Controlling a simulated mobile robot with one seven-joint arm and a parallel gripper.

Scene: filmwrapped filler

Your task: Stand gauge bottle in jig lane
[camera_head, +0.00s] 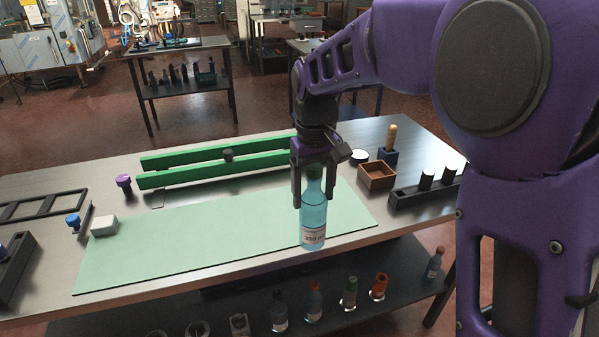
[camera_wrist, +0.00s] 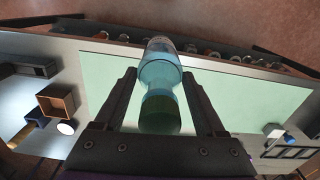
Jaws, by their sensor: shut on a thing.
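The gauge bottle (camera_head: 313,213) is clear blue with a dark green cap and a white label. My gripper (camera_head: 312,198) is shut on it near the neck and holds it upright, apparently above the front part of the green mat. The bottle also shows in the wrist view (camera_wrist: 160,72), between the two fingers of my gripper (camera_wrist: 162,92). The jig lane looks to be the gap between two long green rails (camera_head: 215,177) at the back of the table. A small dark knob (camera_head: 228,155) sits between the rails.
The pale green mat (camera_head: 150,255) is largely bare. A wooden box (camera_head: 377,176), a white round piece (camera_head: 359,156) and a black rack (camera_head: 420,190) stand at right. A white block (camera_head: 104,226) and a purple knob (camera_head: 124,182) are at left. Several bottles stand on the lower shelf.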

